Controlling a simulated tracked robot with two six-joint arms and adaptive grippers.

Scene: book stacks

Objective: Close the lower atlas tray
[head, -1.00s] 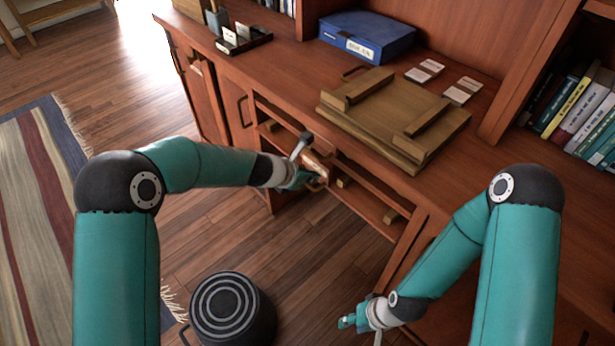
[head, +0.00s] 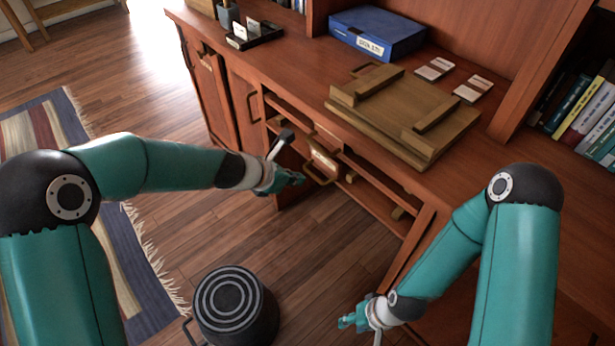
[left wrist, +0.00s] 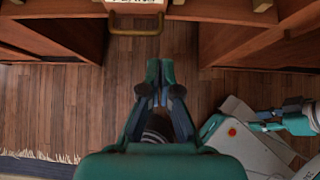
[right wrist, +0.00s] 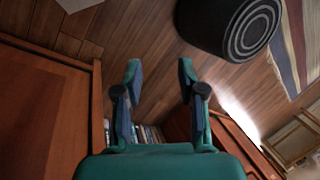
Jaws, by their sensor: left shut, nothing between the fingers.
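The lower atlas tray's wooden front (head: 322,158) carries a pale label and a handle (head: 319,179), in the desk's open bay. The handle also shows at the top of the left wrist view (left wrist: 135,24). How far the tray sticks out is hard to tell. My left gripper (head: 299,179) is shut and empty, in front of the tray and a little left of the handle. In the left wrist view its fingertips (left wrist: 160,66) are together, apart from the handle. My right gripper (head: 347,321) is low in front of the desk. Its fingers are apart and empty in the right wrist view (right wrist: 160,70).
A dark ringed bin (head: 235,305) stands on the floor below my left arm. A wooden board with two bars (head: 405,110) lies on the desktop above the bay, near a blue box (head: 372,32). Open wooden floor lies between the striped rug (head: 150,270) and the desk.

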